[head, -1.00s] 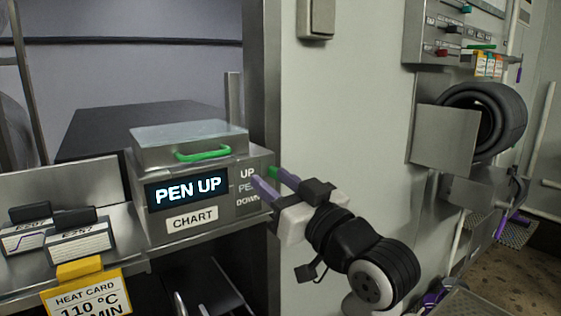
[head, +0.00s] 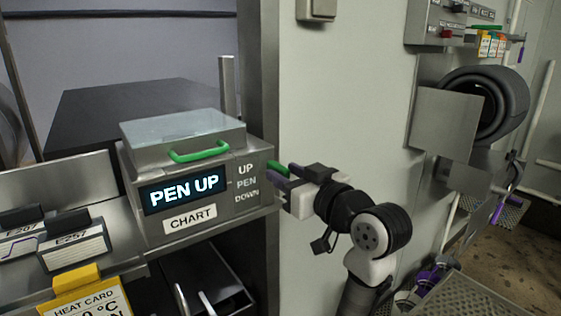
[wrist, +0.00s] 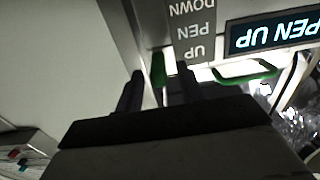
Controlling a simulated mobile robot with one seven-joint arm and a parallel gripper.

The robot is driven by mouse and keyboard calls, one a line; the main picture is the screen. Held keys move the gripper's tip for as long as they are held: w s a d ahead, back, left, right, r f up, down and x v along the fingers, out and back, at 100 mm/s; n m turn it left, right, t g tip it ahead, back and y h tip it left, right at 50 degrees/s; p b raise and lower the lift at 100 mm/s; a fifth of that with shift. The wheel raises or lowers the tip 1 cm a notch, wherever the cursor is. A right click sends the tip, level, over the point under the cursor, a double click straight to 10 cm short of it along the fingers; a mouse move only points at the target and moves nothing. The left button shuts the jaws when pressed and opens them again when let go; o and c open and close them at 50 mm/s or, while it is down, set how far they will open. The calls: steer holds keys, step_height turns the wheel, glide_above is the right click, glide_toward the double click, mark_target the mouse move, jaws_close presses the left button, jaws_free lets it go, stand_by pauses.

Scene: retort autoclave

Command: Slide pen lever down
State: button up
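The chart recorder (head: 195,180) is a grey metal box on the shelf, its display (head: 183,192) reading PEN UP. My gripper (head: 284,178) reaches in from the right at the lever. In the wrist view the lever (wrist: 158,68) shows upright between my two dark fingers (wrist: 155,88), which stand apart with a gap; I cannot tell whether either touches it.
A green handle (head: 200,153) sits on the recorder's glass lid. Card holders (head: 75,248) and a yellow-clipped heat card (head: 90,298) are to the left. A metal post and wall stand right behind my gripper. A control panel (head: 455,25) is at upper right.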

steer(key=shift+x, duration=1.35)
jaws_close()
steer(key=shift+d, duration=0.1)
